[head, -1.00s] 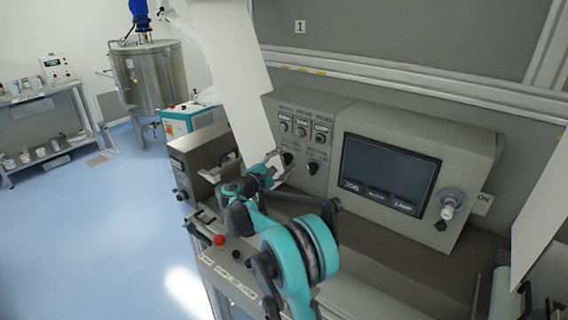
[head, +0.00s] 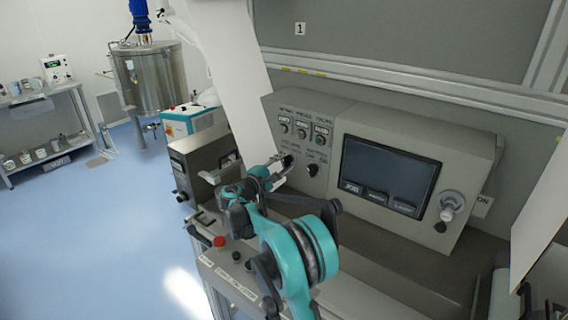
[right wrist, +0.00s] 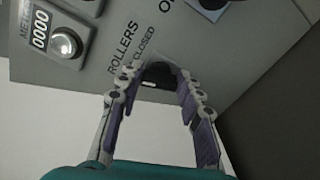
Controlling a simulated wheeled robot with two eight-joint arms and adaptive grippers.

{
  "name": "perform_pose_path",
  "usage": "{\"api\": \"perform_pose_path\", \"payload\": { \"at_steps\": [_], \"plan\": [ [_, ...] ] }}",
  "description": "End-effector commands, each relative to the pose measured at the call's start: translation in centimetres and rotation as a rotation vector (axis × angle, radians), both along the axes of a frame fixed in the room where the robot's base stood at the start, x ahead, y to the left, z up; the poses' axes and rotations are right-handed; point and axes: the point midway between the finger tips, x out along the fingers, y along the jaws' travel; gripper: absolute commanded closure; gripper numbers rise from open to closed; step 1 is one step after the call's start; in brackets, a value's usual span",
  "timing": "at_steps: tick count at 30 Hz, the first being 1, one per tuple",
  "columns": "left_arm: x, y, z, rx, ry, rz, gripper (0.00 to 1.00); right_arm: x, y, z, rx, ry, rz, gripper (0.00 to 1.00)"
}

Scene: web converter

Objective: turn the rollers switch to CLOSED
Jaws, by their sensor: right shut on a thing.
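The rollers switch (head: 288,159) is a black knob on the grey control panel, below a row of small round buttons and displays. In the right wrist view the knob (right wrist: 159,72) shows under the words ROLLERS and CLOSED, with a small white mark on its lower edge. My right gripper (head: 281,163) is at the panel; in the right wrist view its two fingers (right wrist: 156,79) are closed on either side of the knob. The fingers hide part of the knob, so its exact setting is hard to read. My left gripper is not in view.
A second black knob (head: 312,170) sits just right of the switch. A dark touchscreen (head: 388,174) is farther right. A white web sheet (head: 236,90) hangs left of the panel. A red button (head: 219,241) is on the ledge below.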

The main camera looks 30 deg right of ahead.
Motion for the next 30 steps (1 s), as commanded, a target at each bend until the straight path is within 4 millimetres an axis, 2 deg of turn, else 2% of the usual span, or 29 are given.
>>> {"api": "perform_pose_path", "payload": {
  "at_steps": [18,30],
  "plan": [
    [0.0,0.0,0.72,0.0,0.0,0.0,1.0,-0.05,-0.02,-0.3,0.217,-0.522,-0.001,0.93],
    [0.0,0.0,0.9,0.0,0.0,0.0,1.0,-0.02,0.0,-0.46,0.311,-0.748,-0.001,0.93]
  ]
}}
